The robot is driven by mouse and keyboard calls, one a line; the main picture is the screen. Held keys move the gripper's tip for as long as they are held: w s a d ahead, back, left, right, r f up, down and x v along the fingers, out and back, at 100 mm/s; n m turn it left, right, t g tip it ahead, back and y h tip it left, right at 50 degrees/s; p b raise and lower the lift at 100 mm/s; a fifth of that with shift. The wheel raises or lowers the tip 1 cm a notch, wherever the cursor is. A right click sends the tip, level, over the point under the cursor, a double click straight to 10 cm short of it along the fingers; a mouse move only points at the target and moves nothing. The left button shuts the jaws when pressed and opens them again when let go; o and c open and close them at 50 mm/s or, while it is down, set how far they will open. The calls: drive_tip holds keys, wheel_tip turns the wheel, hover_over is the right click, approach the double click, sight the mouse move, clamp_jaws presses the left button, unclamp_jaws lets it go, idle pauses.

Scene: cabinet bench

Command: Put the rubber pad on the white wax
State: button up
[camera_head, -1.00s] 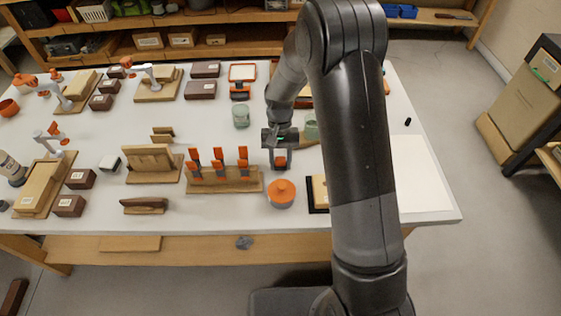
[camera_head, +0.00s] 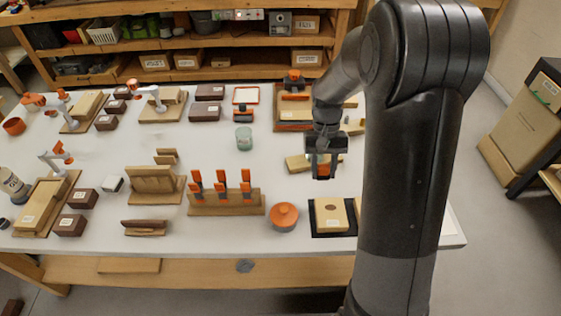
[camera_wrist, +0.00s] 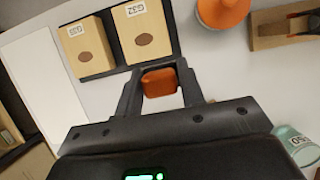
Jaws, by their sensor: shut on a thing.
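My gripper (camera_head: 323,172) is above the table, with a small orange block (camera_wrist: 159,82) between its fingers; I take this block to be the rubber pad. The fingers are shut on it in the wrist view. Below and in front of the gripper is a black tray (camera_head: 318,232) with two pale, labelled blocks, each with a dark oval. The left block (camera_wrist: 87,47) and right block (camera_wrist: 140,32) show in the wrist view. I cannot tell for sure which thing is the white wax. A white panel in an orange frame (camera_head: 245,95) lies at the back.
An orange-lidded pot (camera_head: 284,216) stands left of the black tray. A wooden rack (camera_head: 226,204) with orange-handled tools is farther left. A pale green jar (camera_head: 244,139) stands behind them. A wooden block (camera_head: 298,163) lies beside the gripper. Clear table lies around the jar.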

drive_tip(key=shift+d+r, duration=0.15)
drive_tip(key=shift+d, duration=0.05)
drive_tip(key=w+a+n+t+h, duration=0.2)
drive_tip(key=w+a+n+h, duration=0.2)
drive_tip(key=w+a+n, duration=0.6)
drive_tip(key=w+a+r+n+t+y, duration=0.1)
drive_tip(key=w+a+n+t, duration=0.15)
drive_tip(key=a+n, duration=0.95)
drive_tip(key=w+a+r+n+t, duration=0.1)
drive_tip(key=a+n+t, duration=0.45)
drive_tip(key=a, duration=1.05)
drive_tip(key=n+g+y, duration=0.1)
drive_tip(key=n+y, duration=0.4)
drive_tip(key=n, duration=0.8)
hover_over(111, 177)
drive_tip(key=s, duration=0.2)
drive_tip(key=f, duration=0.5)
drive_tip(key=shift+w+d, duration=0.25)
drive_tip(key=shift+f, duration=1.95)
drive_tip(key=shift+g, duration=0.3)
drive_tip(key=o, duration=1)
drive_tip(key=shift+f, duration=0.1)
